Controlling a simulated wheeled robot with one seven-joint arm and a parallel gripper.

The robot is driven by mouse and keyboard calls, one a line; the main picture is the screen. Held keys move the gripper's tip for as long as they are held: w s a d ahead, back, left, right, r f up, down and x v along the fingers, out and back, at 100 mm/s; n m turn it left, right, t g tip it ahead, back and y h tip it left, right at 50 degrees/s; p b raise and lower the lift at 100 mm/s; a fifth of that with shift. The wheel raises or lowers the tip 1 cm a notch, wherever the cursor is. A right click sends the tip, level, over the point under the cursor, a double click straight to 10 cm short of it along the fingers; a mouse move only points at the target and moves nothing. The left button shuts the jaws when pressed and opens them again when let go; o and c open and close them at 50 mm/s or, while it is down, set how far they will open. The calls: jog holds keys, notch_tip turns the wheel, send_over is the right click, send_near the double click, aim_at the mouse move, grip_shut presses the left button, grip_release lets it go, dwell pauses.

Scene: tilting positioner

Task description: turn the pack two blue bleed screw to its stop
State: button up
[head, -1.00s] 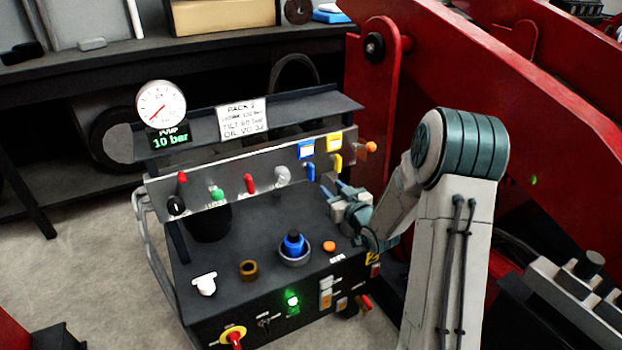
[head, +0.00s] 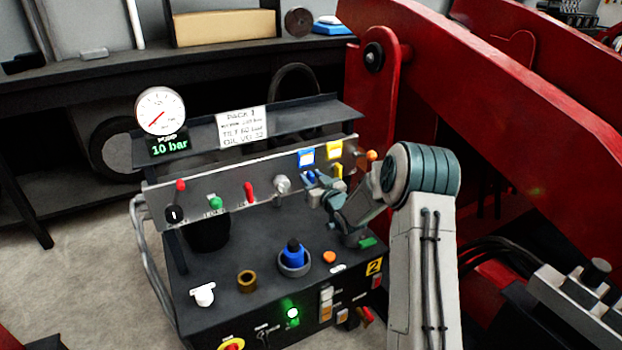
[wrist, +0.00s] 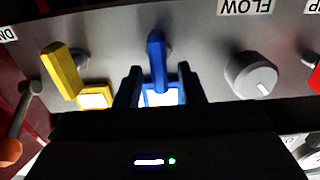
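A blue lever-like handle (wrist: 157,62) stands out from the grey panel in the wrist view, above a blue-framed lit square (wrist: 162,95). My gripper (wrist: 160,85) is open, with one dark finger on each side of this handle and small gaps visible. In the head view my gripper (head: 318,186) is at the panel's right part, below the blue lit square (head: 306,158), and partly hides the blue handle. A blue cylinder with a black top (head: 293,254) stands in a grey cup on the console top. I cannot tell from any label which blue part is the bleed screw.
A yellow handle (wrist: 62,70) is left of my gripper in the wrist view, and a grey FLOW knob (wrist: 251,75) is right. The panel (head: 230,192) also carries red and green levers. A gauge (head: 159,111) reads 10 bar. A red machine arm (head: 500,110) stands behind.

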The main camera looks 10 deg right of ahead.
jog(key=shift+w+a, duration=0.2)
jog(key=shift+w, duration=0.35)
grip_shut()
